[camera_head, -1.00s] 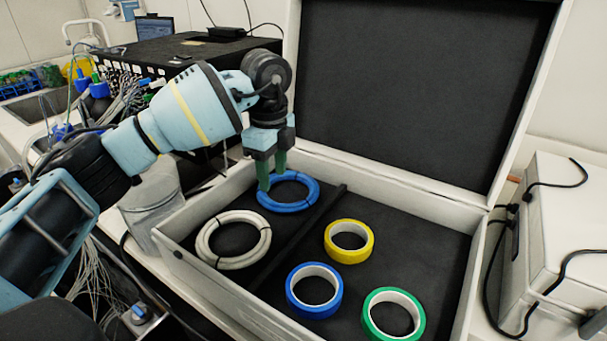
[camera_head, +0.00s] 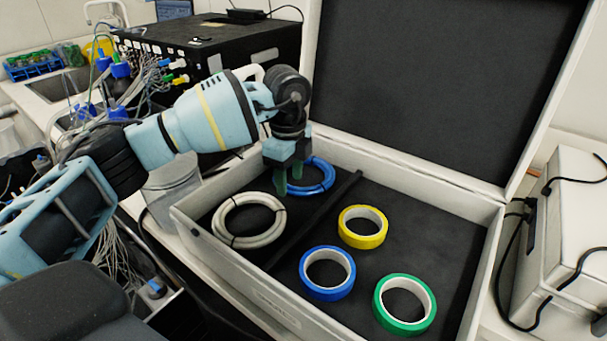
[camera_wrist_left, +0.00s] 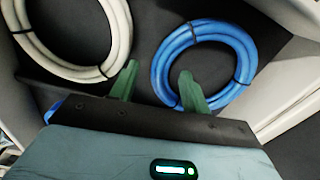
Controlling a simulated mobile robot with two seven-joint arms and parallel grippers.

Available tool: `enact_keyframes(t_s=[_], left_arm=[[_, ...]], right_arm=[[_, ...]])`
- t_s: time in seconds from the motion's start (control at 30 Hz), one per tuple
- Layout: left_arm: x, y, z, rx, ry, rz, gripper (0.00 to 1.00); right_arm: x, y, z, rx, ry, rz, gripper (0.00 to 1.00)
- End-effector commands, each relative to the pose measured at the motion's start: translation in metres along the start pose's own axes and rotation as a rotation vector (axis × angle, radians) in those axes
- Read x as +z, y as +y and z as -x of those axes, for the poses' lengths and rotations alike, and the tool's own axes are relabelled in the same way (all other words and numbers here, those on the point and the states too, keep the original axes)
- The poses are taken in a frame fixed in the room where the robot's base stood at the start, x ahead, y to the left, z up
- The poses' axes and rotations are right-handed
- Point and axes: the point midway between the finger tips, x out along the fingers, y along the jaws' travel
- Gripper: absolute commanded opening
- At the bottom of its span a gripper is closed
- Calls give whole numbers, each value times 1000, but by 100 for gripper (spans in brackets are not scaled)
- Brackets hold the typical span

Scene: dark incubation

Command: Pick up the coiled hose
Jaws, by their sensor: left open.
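Two coiled hoses lie in the left part of an open case (camera_head: 235,276). The blue coiled hose (camera_head: 322,181) is at the back and the white coiled hose (camera_head: 217,222) is nearer the front. My left gripper (camera_head: 288,185) is open and empty at the left side of the blue coil, its fingers pointing down. In the left wrist view, one green finger is over the blue coil's (camera_wrist_left: 247,62) opening and the other is between it and the white coil (camera_wrist_left: 122,42). The exact finger height is unclear. My right gripper is not in view.
A dark divider (camera_head: 318,217) separates the hoses from yellow (camera_head: 377,239), blue (camera_head: 309,286) and green (camera_head: 428,322) tape rolls. The raised lid (camera_head: 450,80) stands behind. A black device (camera_head: 215,45) is at the back left. A white box (camera_head: 560,240) stands at right.

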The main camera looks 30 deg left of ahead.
Motion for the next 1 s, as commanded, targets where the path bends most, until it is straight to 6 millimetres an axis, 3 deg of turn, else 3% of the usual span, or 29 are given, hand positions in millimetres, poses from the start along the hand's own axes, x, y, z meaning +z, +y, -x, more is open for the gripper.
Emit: enact_keyframes(t_s=[0.17, 0.43, 0.77, 1.0], left_arm=[[0, 0, -17, 0, 0, 0, 47], [0, 0, -18, -2, 0, 0, 46], [0, 0, -18, -2, 0, 0, 3], [0, 0, -17, -3, 1, 0, 0]], right_arm=[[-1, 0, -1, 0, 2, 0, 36], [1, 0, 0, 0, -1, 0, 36], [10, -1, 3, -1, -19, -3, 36], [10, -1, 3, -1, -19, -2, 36]])
